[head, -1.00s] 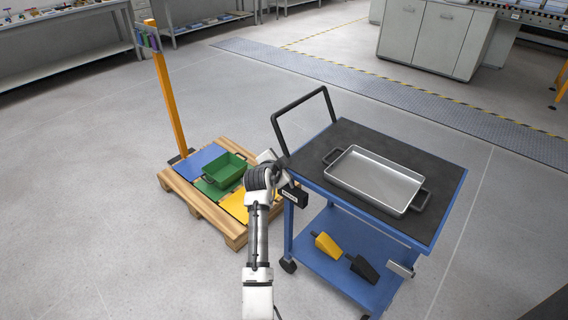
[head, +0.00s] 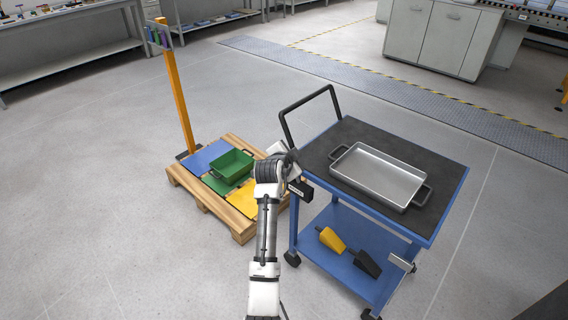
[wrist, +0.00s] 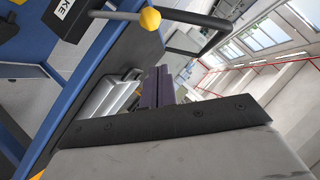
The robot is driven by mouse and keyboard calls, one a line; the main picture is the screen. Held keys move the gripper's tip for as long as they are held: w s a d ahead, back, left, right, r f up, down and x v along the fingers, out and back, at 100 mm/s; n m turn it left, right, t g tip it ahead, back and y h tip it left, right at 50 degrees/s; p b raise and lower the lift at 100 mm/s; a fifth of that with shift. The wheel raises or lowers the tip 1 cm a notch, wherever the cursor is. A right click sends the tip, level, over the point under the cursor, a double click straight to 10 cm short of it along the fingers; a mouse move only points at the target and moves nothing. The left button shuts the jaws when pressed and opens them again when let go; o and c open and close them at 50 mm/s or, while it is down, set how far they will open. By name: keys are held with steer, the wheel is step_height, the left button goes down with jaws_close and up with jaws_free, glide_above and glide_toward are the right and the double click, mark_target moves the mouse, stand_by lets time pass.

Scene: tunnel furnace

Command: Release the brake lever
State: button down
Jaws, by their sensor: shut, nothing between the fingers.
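The brake lever shows in the wrist view as a dark bar with a yellow ball knob (wrist: 150,18) at its end. It sits beside a white label (wrist: 72,18), partly cut off, reading "KE", on the blue trolley. In the head view a dark box with a white label (head: 295,188) is at the trolley's left edge; the lever is hidden behind my arm there. My gripper (wrist: 158,86) points along the trolley's edge with its dark fingers together and empty. In the picture the knob is above the fingertips, apart from them.
The blue trolley (head: 455,190) carries a metal tray (head: 375,175) on top. Yellow (head: 331,239) and black (head: 366,262) wedges lie on its lower shelf. A black push handle (head: 308,98) rises at its left end. A pallet (head: 240,228) with a green bin (head: 231,165) stands left.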

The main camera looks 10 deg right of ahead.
steer(key=b+v, duration=0.2)
steer(key=v, duration=0.5)
steer(key=shift+s+a, duration=0.3)
steer(key=shift+s, duration=0.1)
steer(key=shift+f, duration=0.2)
